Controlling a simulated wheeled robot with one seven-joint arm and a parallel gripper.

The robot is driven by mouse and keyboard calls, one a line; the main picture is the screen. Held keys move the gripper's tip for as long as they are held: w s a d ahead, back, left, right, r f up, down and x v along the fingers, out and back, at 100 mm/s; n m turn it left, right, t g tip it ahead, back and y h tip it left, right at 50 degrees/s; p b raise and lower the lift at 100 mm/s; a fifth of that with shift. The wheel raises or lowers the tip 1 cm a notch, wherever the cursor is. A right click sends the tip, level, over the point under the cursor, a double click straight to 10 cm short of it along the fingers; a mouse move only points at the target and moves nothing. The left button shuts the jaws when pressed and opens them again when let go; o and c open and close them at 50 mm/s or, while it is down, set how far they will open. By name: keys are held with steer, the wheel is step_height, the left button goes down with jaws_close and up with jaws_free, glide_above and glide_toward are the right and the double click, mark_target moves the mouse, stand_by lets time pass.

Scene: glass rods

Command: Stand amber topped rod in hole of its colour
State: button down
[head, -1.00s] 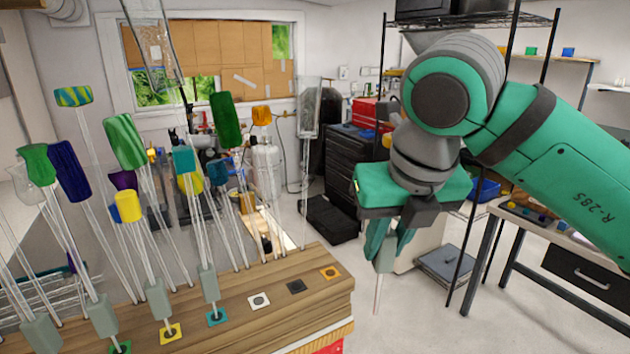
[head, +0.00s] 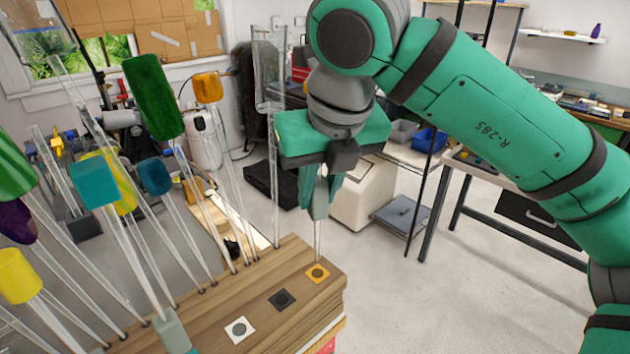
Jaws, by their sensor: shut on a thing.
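My gripper (head: 314,200) is shut on the grey sleeve (head: 319,206) of a thin clear rod (head: 318,238). The rod hangs nearly upright; its top is hidden behind my gripper and arm, so its colour cannot be told. Its lower end shows at the back edge of the amber-marked square with a dark hole (head: 317,273), at the right end of the wooden board (head: 262,285). I cannot tell whether the tip is in the hole or just above it. Another rod with an amber top (head: 208,87) leans in the board's back row.
The board also has a black square (head: 282,300) and a white square (head: 239,330), both empty. Rods with green (head: 153,97), teal (head: 94,184) and clear tops (head: 270,75) crowd the left. A workbench (head: 480,170) stands at right, with open floor before it.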

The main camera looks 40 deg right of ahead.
mark_target(319, 233)
steer(key=shift+f, duration=0.8)
steer(key=shift+s+f, duration=0.1)
steer(key=shift+f, duration=3.5)
steer(key=c, duration=1.5)
jaws_free()
steer(key=shift+o, duration=0.2)
steer(key=v, duration=1)
steer(key=shift+s+r, duration=0.15)
steer(key=shift+r, duration=0.15)
